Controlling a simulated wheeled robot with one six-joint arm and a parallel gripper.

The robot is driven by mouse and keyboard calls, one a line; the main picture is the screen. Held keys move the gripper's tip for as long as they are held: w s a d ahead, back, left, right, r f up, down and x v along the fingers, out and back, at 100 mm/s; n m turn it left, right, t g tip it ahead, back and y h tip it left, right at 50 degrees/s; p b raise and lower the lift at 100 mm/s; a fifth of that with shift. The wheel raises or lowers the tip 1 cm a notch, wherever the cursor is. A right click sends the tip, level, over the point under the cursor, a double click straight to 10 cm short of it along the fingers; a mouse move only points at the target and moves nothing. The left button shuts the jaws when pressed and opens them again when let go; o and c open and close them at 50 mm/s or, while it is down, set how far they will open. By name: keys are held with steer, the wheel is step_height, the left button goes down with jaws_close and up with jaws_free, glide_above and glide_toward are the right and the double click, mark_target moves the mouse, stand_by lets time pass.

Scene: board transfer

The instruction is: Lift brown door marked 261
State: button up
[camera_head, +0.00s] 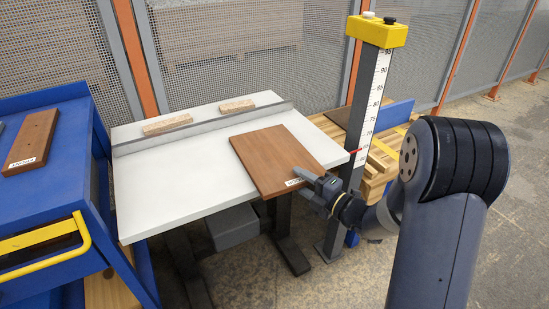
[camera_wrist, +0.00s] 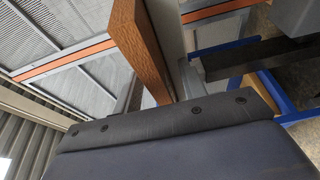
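A brown door panel (camera_head: 275,158) lies on the right part of the white table (camera_head: 195,180), its near edge reaching slightly past the table's front edge. A small white label (camera_head: 293,182) sits at its near edge; its number is too small to read. My gripper (camera_head: 308,181) is at this near edge, beside the label. In the wrist view the brown panel (camera_wrist: 140,45) shows edge-on, running down between the fingers of my gripper (camera_wrist: 157,92). The wrist housing hides the fingertips' lower part, so whether they press on the panel is unclear.
A blue cart (camera_head: 80,130) at the left carries another labelled brown board (camera_head: 33,140). A post with a height scale (camera_head: 372,100) and red pointer stands close right of the table. Two wooden blocks (camera_head: 167,125) lie behind the table's grey rail (camera_head: 205,127). Mesh fencing stands behind.

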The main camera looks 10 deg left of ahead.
steer(key=shift+w+a, duration=0.1)
jaws_close()
steer(key=shift+r, duration=0.1)
stand_by(0.3)
